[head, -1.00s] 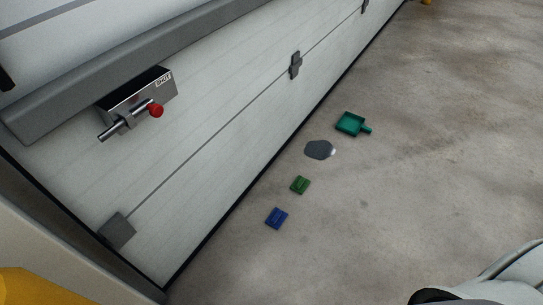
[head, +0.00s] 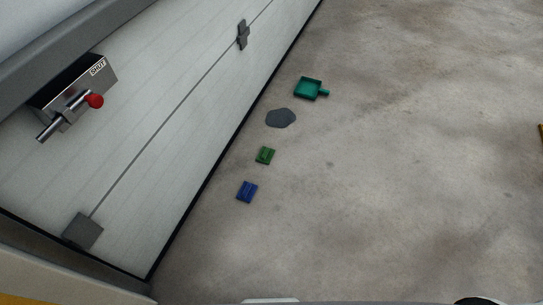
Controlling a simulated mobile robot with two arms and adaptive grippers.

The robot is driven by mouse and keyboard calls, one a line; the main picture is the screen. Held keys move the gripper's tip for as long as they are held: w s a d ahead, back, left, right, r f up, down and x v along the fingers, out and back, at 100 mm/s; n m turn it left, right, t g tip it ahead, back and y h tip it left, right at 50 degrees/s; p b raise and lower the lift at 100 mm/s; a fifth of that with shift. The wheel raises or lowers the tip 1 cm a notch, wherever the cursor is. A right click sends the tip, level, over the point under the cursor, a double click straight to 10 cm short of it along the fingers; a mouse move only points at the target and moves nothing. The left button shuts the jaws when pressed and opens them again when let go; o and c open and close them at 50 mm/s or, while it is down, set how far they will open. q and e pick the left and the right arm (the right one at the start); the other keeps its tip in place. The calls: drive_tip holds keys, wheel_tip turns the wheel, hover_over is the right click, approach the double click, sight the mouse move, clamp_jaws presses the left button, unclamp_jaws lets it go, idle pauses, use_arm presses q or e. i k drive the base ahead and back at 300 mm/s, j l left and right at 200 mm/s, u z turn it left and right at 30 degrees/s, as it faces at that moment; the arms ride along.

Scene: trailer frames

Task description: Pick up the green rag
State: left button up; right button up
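The green rag (head: 265,156) is a small folded square lying flat on the concrete floor, a little out from the foot of the white trailer wall. A similar blue rag (head: 247,192) lies just below and to the left of it, apart from it. Neither of my grippers shows in the head view, so nothing is seen near the rag.
The white trailer wall (head: 150,110) bounds the left, with a latch box and red-knobbed lever (head: 93,100). The floor (head: 420,190) to the right is clear.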

sight(266, 155)
drive_tip(key=i+l, duration=0.15)
drive_tip(key=i, duration=0.5)
drive_tip(key=i+l, duration=0.1)
drive_tip(key=i, duration=0.6)
drive_tip(key=i+l, duration=0.15)
drive_tip(key=i, duration=0.5)
drive_tip(key=z, duration=0.05)
